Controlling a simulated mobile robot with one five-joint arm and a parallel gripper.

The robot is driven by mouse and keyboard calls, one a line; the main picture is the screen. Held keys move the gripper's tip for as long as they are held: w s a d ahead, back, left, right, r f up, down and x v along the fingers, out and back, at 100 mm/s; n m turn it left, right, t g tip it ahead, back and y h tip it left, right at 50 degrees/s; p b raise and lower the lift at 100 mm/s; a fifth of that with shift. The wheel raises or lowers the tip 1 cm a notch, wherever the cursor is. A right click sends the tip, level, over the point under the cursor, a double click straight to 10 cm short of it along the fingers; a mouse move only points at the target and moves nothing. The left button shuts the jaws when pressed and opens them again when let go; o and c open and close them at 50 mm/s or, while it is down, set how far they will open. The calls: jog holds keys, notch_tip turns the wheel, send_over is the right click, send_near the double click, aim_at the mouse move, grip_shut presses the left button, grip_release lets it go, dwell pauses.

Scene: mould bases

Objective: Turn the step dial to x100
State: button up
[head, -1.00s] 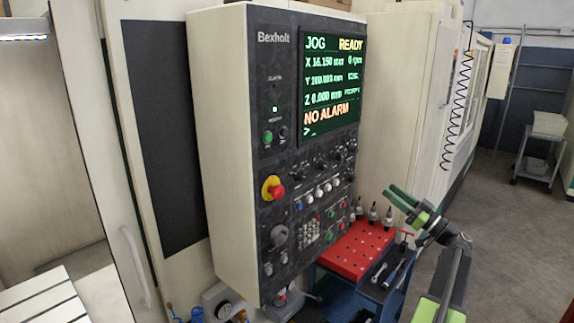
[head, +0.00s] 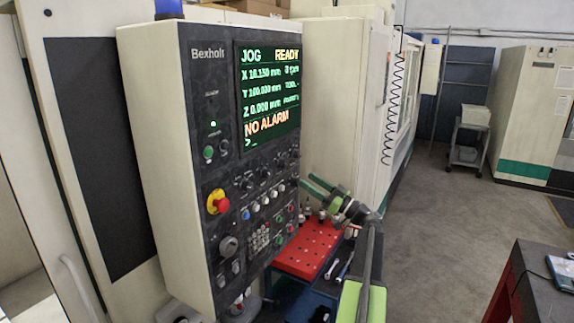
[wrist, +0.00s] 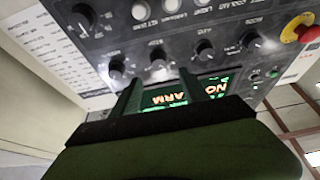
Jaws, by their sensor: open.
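The control panel (head: 218,170) carries a group of small dark dials below its screen. In the wrist view it shows upside down, with several black dials, among them one (wrist: 158,67) just beyond and between my fingertips. My gripper (head: 309,184) is at the panel's right side in the head view. In the wrist view my gripper (wrist: 158,84) is open and empty, its two green fingers apart and pointing towards the dials.
A red and yellow emergency stop (head: 218,202) sits on the panel's left. The screen (head: 268,95) reads JOG, READY, NO ALARM. A red tool tray (head: 305,255) on a cart stands below right. A dark table (head: 540,290) is at the right; open floor lies between.

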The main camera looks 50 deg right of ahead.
aim_at(286, 165)
jog(key=p+x, duration=0.3)
jog(key=x, duration=0.6)
jog(key=shift+w+r, duration=0.1)
jog(key=shift+w, duration=0.1)
